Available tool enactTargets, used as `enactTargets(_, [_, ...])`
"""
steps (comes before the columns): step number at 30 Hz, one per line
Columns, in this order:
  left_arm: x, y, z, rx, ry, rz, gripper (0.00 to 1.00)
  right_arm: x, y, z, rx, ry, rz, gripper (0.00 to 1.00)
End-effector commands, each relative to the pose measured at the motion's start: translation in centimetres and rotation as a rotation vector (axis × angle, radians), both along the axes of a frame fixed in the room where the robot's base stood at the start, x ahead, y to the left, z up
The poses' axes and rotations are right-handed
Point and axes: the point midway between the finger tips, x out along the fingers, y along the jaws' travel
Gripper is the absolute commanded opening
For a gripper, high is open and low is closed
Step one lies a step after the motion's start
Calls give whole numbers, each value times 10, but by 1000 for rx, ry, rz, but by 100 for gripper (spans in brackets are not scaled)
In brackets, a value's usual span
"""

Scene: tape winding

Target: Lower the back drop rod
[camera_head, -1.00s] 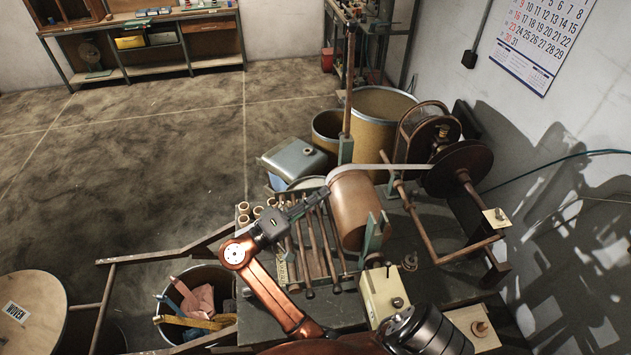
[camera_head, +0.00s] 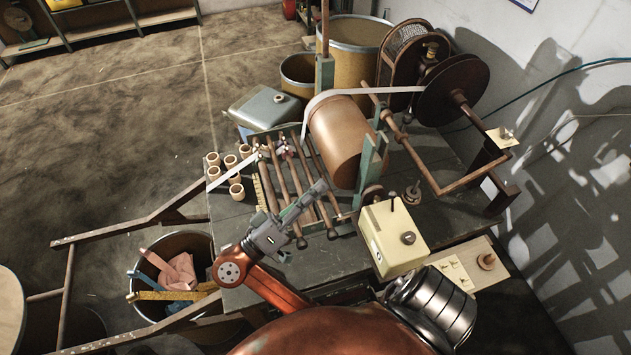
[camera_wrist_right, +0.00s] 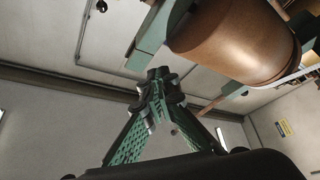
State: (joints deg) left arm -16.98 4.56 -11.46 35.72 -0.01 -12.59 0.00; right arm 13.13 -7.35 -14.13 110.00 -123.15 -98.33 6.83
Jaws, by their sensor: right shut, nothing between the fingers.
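The drop rods are slim brown bars in a rack (camera_head: 258,193) on the bench, left of the brown drum (camera_head: 335,140). I cannot tell for sure which bar is the back drop rod (camera_head: 312,170). A pale tape (camera_head: 345,92) runs over the drum to the dark disc (camera_head: 452,88); a pale strip (camera_head: 236,171) also reaches the rack's left side. My right gripper (camera_head: 320,187) is shut and empty, above the near part of the rack, hiding parts of some rods. In the right wrist view its fingertips (camera_wrist_right: 158,74) meet below the drum (camera_wrist_right: 235,40). My left gripper is not in view.
A cream control box (camera_head: 392,238) stands right of the rack. Several wooden rings (camera_head: 232,162) sit left of it. A green post (camera_head: 370,165) stands at the drum's near end. A bin with cloth (camera_head: 175,270) is at lower left.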

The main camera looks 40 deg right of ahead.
Motion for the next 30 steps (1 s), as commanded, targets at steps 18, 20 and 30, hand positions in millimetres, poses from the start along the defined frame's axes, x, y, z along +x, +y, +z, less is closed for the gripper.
enactTargets(18, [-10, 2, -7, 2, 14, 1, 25, -1, 4, -6, -8, -18, 6, 0])
enactTargets(20, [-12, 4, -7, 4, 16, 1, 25, -1, 4, -5, -8, -19, 6, 0])
enactTargets(30, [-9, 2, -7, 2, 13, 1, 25, -1, 3, 44, -5, -24, 6, 0])
